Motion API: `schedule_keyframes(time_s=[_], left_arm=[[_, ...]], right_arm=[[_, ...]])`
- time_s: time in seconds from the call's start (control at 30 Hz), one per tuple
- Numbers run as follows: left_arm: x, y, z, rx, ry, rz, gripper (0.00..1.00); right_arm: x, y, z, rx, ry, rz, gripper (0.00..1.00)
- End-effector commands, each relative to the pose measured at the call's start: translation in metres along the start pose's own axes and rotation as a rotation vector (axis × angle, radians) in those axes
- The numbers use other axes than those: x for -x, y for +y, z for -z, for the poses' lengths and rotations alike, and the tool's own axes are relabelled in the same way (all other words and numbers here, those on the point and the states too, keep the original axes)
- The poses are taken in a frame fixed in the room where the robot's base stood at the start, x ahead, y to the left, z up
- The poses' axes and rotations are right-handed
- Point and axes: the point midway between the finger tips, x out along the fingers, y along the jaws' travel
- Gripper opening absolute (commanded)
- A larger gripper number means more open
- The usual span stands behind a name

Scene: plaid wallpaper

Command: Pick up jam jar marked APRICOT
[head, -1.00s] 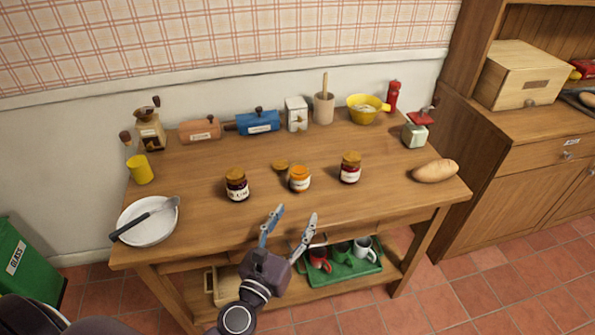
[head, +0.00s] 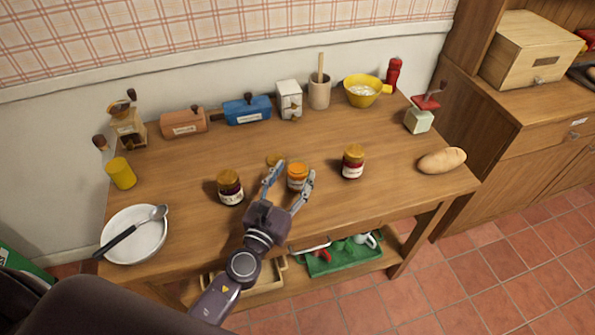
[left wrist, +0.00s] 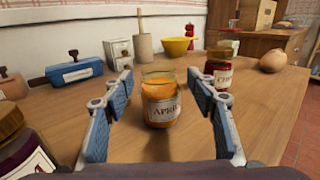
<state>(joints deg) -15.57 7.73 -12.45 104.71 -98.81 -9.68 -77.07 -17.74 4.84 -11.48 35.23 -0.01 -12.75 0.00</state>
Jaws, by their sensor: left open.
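The apricot jam jar (head: 297,176) stands upright on the wooden table, orange inside, between two darker jars. In the left wrist view the jar (left wrist: 160,100) shows a white label reading "APRI", its end turned out of sight. Its top looks open there, and a round lid (head: 275,160) lies behind it to the left in the head view. My left gripper (head: 290,176) is open, its blue-padded fingers on either side of the jar's near part. In the left wrist view the gripper (left wrist: 160,118) shows gaps between both fingers and the jar. My right gripper is not in view.
A dark jar (head: 230,188) stands left of the apricot jar and a red one (head: 353,162) stands right. A white bowl (head: 134,234) with a spoon is at the left; a bread loaf (head: 442,160) is at the right. Canisters and a yellow bowl (head: 362,92) line the back.

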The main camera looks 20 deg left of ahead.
Motion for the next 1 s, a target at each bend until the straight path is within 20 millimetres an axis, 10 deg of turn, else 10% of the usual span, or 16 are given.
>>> schedule_keyframes(time_s=[0.5, 1.0], left_arm=[[-0.035, 0.0, -0.002, 0.0, 0.0, 0.0, 0.52], [-0.035, 0.0, -0.003, -0.001, -0.003, -0.001, 0.0]], right_arm=[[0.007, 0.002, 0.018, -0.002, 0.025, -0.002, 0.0], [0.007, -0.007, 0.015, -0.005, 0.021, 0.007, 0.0]])
